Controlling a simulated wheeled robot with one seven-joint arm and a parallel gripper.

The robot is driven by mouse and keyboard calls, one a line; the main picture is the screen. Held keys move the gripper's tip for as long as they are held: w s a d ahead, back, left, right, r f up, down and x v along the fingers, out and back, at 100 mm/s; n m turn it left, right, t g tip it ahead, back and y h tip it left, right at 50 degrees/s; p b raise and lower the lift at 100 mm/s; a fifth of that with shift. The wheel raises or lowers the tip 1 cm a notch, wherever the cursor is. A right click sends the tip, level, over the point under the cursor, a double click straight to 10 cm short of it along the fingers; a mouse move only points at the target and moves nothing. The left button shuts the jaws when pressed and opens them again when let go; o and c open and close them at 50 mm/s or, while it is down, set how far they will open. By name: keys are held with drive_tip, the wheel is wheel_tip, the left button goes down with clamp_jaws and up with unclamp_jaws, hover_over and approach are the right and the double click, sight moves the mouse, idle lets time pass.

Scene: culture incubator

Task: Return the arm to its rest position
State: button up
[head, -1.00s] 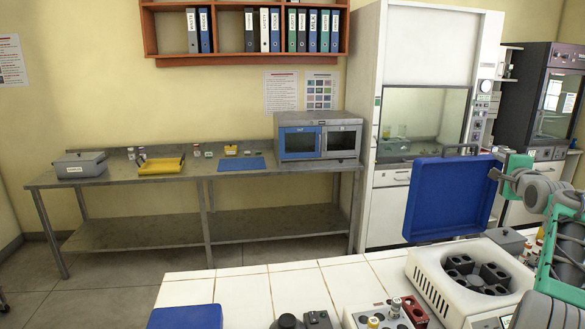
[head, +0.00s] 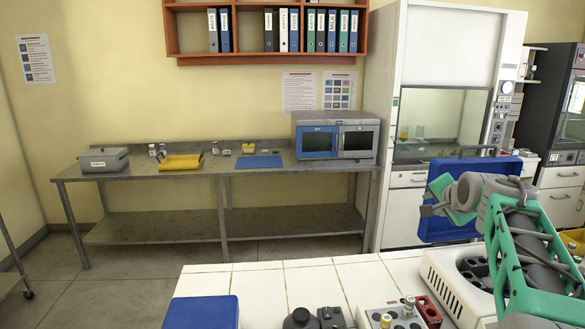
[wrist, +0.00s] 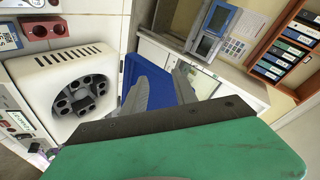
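My gripper (head: 430,203) is in front of the upright blue lid of the centrifuge in the head view, pointing left. In the wrist view, the two grey fingers of my gripper (wrist: 163,76) stand apart with nothing visible between them, so it is open and empty. My green and grey arm is folded above the right side of the white tiled bench (head: 275,285). The blue lid (head: 436,228) is partly hidden behind my gripper and arm.
The white centrifuge (head: 445,277) with its dark rotor (wrist: 82,96) stands open below my arm. A red tube block (head: 428,312) and a blue box (head: 200,313) are on the bench. The incubator (head: 335,138) sits on the steel back table (head: 140,180). The bench's middle is fairly clear.

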drive_tip(key=s+a+f+n+g+y, duration=0.1)
drive_tip(key=s+a+f+n+g, duration=0.4)
drive_tip(key=s+a, duration=0.55)
drive_tip(key=s+a+f+n+g, duration=0.1)
drive_tip(key=s+a+f+n, duration=0.2)
drive_tip(key=s, duration=0.7)
drive_tip(key=s+a+f+n+g, duration=0.1)
drive_tip(key=s+a+f+n, duration=0.3)
drive_tip(key=s+a+f, duration=0.4)
drive_tip(key=s+f, duration=0.3)
drive_tip(key=f, duration=0.1)
drive_tip(key=shift+s+f+n+g+y, duration=0.25)
drive_tip(key=shift+s+n+g+y, duration=0.05)
